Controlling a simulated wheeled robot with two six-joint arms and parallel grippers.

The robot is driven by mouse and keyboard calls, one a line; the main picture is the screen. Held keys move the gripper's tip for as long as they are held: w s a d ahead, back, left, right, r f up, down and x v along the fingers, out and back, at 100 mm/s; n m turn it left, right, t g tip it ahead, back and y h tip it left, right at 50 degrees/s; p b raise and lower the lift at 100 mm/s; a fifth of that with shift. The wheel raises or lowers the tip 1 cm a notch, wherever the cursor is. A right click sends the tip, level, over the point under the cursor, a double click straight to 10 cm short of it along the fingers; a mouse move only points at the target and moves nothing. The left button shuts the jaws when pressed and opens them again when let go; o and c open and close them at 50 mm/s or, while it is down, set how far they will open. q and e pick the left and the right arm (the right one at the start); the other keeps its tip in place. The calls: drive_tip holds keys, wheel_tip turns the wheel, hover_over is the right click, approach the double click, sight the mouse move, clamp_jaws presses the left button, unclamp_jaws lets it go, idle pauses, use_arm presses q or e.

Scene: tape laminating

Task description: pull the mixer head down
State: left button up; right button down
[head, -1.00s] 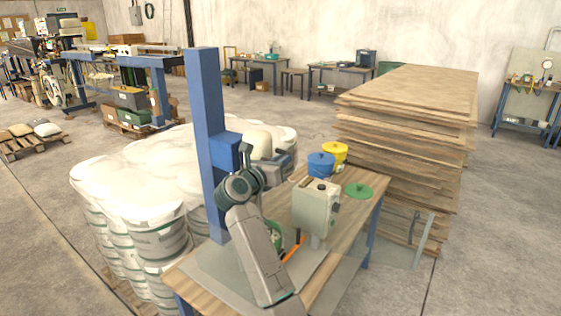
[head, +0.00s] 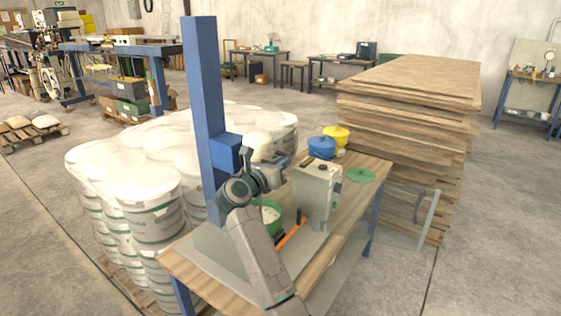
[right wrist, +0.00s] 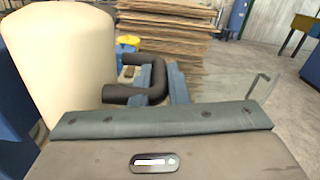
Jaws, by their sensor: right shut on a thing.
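The mixer has a tall blue column (head: 203,110) on the bench with a blue carriage (head: 228,155) and a cream, rounded mixer head (head: 258,146). The mixer head fills the left of the right wrist view (right wrist: 60,65). A black bent handle (right wrist: 155,78) stands beside it there. My right gripper (head: 279,170) is beside the head, shut on the handle; its jaws are partly hidden. A green bucket (head: 268,214) with pale contents stands on the bench below the head, partly behind my right arm. My left gripper is not in view.
A grey control box (head: 317,189) stands right of the bucket on the wooden bench (head: 345,198). A green lid (head: 361,175), a blue bucket (head: 322,147) and a yellow bucket (head: 337,136) are behind it. White buckets (head: 150,200) crowd the left; stacked boards (head: 410,130) stand behind.

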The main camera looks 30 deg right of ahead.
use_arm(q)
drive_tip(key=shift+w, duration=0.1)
use_arm(e)
drive_tip(key=shift+f, duration=0.35)
drive_tip(key=c, duration=1.4)
unclamp_jaws()
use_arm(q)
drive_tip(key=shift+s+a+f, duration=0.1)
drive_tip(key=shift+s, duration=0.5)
